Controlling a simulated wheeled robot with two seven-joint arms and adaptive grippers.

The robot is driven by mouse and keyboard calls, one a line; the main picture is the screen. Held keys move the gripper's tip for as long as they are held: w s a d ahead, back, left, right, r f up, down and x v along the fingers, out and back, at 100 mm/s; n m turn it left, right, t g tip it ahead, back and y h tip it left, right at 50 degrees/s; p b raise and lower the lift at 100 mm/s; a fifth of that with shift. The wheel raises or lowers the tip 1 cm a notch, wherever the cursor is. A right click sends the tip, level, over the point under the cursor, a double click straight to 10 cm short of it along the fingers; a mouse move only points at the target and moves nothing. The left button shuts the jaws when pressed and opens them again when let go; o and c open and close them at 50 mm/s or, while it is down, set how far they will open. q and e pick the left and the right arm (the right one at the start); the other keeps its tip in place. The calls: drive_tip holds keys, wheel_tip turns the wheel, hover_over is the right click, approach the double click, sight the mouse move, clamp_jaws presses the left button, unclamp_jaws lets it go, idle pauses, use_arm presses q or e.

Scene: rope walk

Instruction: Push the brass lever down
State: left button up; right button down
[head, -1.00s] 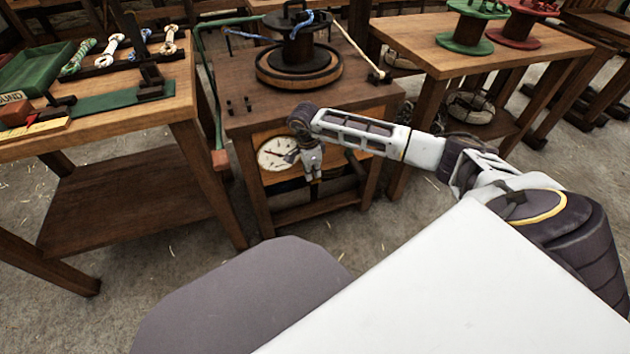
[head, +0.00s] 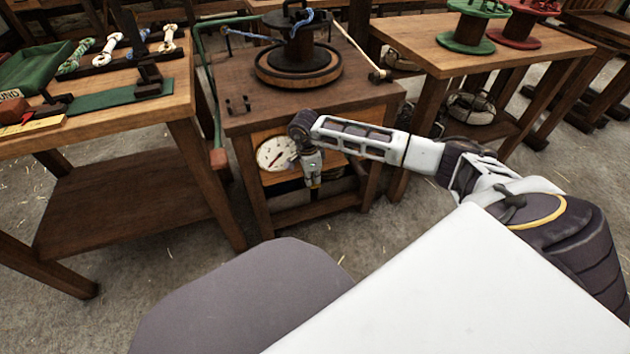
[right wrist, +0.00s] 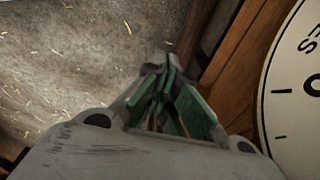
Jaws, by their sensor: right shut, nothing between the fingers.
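My right gripper (head: 313,183) hangs fingers-down in front of the brown wooden stand (head: 235,125), just right of a round white dial (head: 270,148) with a red needle. It is shut and empty. In the right wrist view its green-padded fingers (right wrist: 166,85) are together, with the dial's edge (right wrist: 283,115) at the right. I cannot make out a brass lever in either view; the gripper and forearm cover part of the stand's front. My left gripper is out of view.
A black reel (head: 298,48) with blue rope stands on top of the stand. A green pipe (head: 210,90) runs down its left side. A wooden table (head: 150,115) is at left, another (head: 440,58) at right. Bare floor (head: 200,270) lies in front.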

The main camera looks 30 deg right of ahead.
drive_tip(key=shift+a, duration=0.1)
drive_tip(key=shift+w+a+r+p, duration=0.2)
drive_tip(key=shift+a+r+p, duration=0.05)
drive_tip(key=shift+a, duration=0.45)
drive_tip(key=shift+w+a+r+p, duration=0.15)
drive_tip(key=shift+a+r+p, duration=0.1)
drive_tip(key=shift+a, duration=0.4)
wheel_tip(320, 180, up, 12)
drive_tip(key=a, duration=0.1)
drive_tip(key=shift+w, duration=0.15)
drive_tip(key=shift+a, duration=0.1)
drive_tip(key=shift+f, duration=0.1)
idle(0.6)
